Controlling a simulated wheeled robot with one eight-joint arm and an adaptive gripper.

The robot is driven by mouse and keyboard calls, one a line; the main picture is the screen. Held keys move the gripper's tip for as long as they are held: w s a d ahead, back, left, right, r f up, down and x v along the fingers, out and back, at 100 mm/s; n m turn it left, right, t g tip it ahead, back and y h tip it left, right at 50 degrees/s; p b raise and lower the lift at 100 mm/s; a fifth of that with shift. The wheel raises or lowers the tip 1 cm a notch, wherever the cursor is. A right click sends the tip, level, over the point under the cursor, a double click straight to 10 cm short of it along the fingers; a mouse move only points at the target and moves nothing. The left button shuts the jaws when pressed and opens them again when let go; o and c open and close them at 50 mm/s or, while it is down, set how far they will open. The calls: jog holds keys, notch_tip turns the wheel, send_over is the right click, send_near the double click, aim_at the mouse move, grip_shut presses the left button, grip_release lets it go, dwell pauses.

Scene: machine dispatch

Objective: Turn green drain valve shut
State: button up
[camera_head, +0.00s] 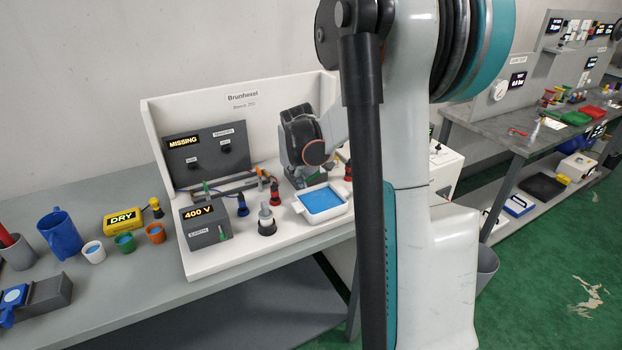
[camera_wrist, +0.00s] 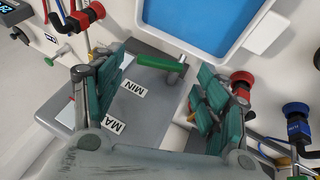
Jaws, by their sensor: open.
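The green valve handle (camera_wrist: 162,64) lies between the spread fingertips of my gripper (camera_wrist: 155,85) in the wrist view, at the far end of a grey plate with MIN and MAX labels. A metal stem meets its right end. No finger clearly touches it. My gripper is open and empty. A small green part (camera_head: 311,179) shows beside the fingers there. The tray rim (camera_wrist: 225,52) is right past the handle in the wrist view.
Red-capped (camera_wrist: 242,82) and blue-capped (camera_wrist: 296,112) fittings stand close to the right finger; another red fitting (camera_wrist: 88,14) is at upper left. A 400 V box (camera_head: 204,224) and a black-based post (camera_head: 266,222) stand left of the tray.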

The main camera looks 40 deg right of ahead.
aim_at(314, 176)
jog(key=shift+x, duration=1.25)
jog(key=shift+c, duration=0.6)
jog(key=c, duration=1)
jog(key=shift+o, duration=0.2)
jog(key=shift+s+d, duration=0.1)
jog(key=shift+d+y, duration=0.2)
jog(key=shift+y, duration=0.6)
jog(key=shift+d+f+m+t+y, duration=0.1)
jog(key=shift+f+m+t+y, duration=0.15)
jog(key=shift+y, duration=0.35)
jog(key=shift+f+m+t+y, duration=0.15)
jog(key=shift+m+y, duration=0.1)
jog(key=shift+y, duration=0.35)
